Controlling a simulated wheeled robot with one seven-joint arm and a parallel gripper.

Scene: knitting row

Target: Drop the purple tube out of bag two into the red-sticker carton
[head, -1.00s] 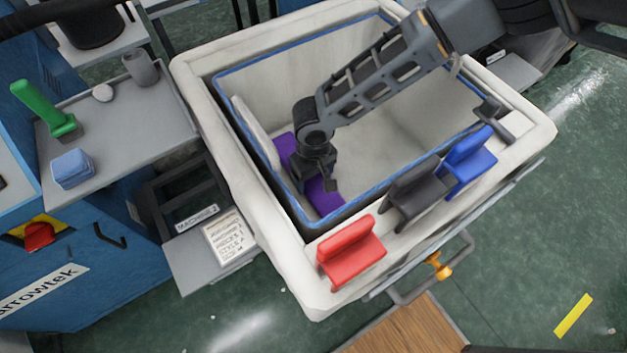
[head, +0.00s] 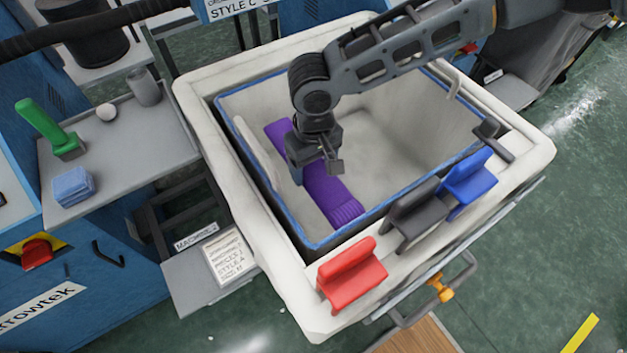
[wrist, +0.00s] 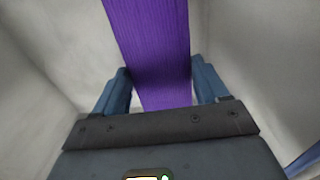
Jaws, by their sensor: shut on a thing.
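The purple tube (head: 331,196) is a long, flat knitted piece inside the white bag (head: 234,104) with a blue edge. It runs slantwise along the bag's left side. My gripper (head: 316,172) reaches down into the bag from above and is shut on the middle of the tube. In the wrist view the purple tube (wrist: 150,45) passes between the two blue fingers of my gripper (wrist: 162,88). The finger tips are partly hidden in the head view. I see no carton with a red sticker.
Red (head: 351,275), black (head: 411,208) and blue (head: 468,182) clip-like pieces stand on the bin's near rim. A grey shelf (head: 120,135) at left holds a green-handled tool (head: 45,127), a blue block (head: 73,187) and a grey cup (head: 143,86). Green floor lies at right.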

